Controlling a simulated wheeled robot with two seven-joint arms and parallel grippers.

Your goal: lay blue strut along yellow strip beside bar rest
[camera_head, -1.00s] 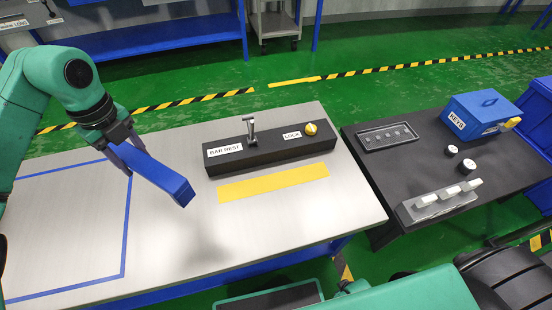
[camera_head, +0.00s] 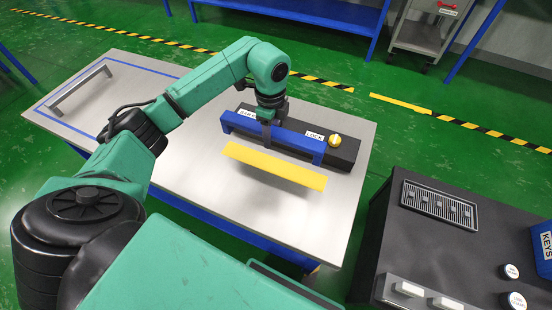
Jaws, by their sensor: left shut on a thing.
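The blue strut (camera_head: 295,143) is gripped near its middle by my left gripper (camera_head: 266,132), which is shut on it from above. The strut runs roughly parallel to the yellow strip (camera_head: 275,167), between the strip and the black bar rest (camera_head: 345,152). It covers much of the bar rest's front and part of its label. I cannot tell whether the strut touches the table or hovers just above it. The yellow strip is uncovered. My right gripper is not in view.
The light table (camera_head: 215,185) has free room in front of the strip. A grey bar with bent ends (camera_head: 80,88) lies by the blue outline at left. The bar rest has a yellow lock knob (camera_head: 335,141). A dark bench (camera_head: 385,240) stands at right across a gap.

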